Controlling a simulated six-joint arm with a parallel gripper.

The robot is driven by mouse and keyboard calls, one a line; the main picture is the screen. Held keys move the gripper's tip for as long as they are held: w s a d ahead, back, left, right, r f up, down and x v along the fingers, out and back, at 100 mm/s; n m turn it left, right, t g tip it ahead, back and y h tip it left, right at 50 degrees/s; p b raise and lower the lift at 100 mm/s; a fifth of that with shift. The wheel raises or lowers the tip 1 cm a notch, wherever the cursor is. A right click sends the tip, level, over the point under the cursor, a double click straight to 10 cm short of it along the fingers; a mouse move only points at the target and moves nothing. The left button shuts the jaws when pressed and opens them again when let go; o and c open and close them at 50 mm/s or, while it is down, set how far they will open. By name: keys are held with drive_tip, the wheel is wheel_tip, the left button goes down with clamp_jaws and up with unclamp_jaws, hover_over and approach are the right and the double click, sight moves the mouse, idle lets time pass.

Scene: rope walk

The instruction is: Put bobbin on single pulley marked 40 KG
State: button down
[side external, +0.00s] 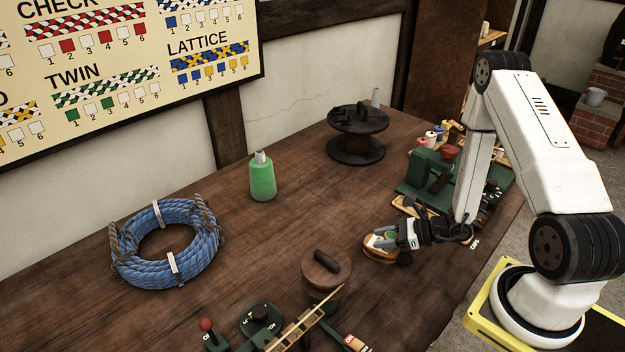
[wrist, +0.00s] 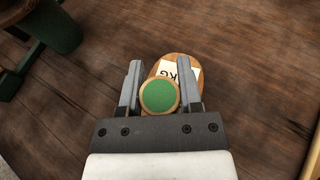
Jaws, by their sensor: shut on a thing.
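A bobbin with a round green top and a tan rim (wrist: 159,97) sits between the fingers of my gripper (wrist: 159,78), which is shut on it. A wooden pulley (wrist: 160,64) with a pale label lies beyond and below the bobbin. In the side view my gripper (side external: 402,236) is low over the table's right part, with the green bobbin top (side external: 391,236) over the wooden pulley (side external: 376,250). I cannot tell whether the bobbin touches the pulley.
A wooden-topped post with a dark handle (side external: 326,270) stands to the left front. A green machine (side external: 432,170) is behind my gripper. The table's middle is clear.

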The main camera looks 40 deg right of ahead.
sight(395, 235)
drive_tip(key=shift+c, duration=1.4)
unclamp_jaws()
drive_tip(key=shift+r, duration=0.15)
drive_tip(key=shift+v, duration=3.75)
